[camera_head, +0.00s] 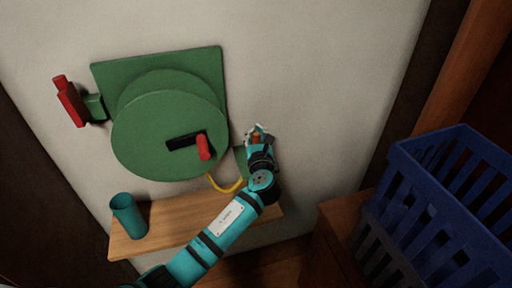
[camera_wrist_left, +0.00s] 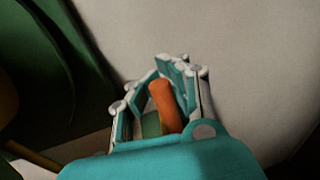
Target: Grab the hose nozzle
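The hose nozzle is a small orange piece that shows in the left wrist view (camera_wrist_left: 165,105), with a darker green and yellowish part at its lower end. In the head view the nozzle (camera_head: 257,138) is small and partly hidden. My left gripper (camera_head: 259,132) is at the right of the green hose reel, in front of the wall. Its fingers (camera_wrist_left: 162,90) stand on both sides of the nozzle. I cannot tell whether they press on it. My right gripper is in neither view.
The green hose reel (camera_head: 165,130) with red handles is on the wall. A yellow hose (camera_head: 226,187) curves below it. A teal cup (camera_head: 128,216) stands on the wooden shelf (camera_head: 170,222). A blue crate (camera_head: 440,200) is at the right. Bare wall (camera_head: 330,110) lies right of the gripper.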

